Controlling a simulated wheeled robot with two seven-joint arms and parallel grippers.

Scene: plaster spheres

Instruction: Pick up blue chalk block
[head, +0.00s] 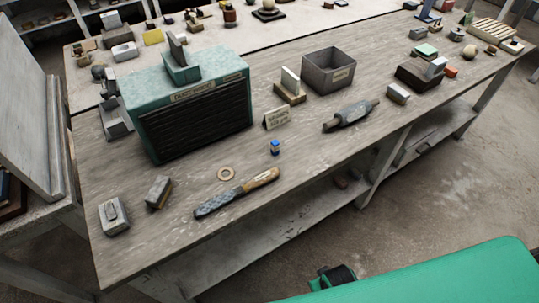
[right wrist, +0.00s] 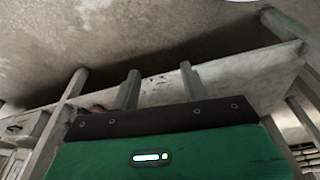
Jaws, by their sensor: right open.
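The blue chalk block (head: 275,147) is a small blue piece with a pale band, standing on the grey wooden table (head: 330,165) in the head view. It is right of the washer-like ring and in front of a small lettered card. My right gripper (right wrist: 160,82) shows in the right wrist view with its two fingers apart and nothing between them. In the head view its dark end (head: 332,279) is at the bottom, in front of the table's near edge and well away from the block. The block is not seen in the right wrist view. My left gripper is not in view.
A chisel-like tool (head: 237,192) and a ring (head: 226,173) lie left of the block. A rolling-pin-like tool (head: 351,115) lies to its right. A teal-topped box (head: 190,112) stands behind left, and an open grey bin (head: 329,71) behind. Table space just around the block is clear.

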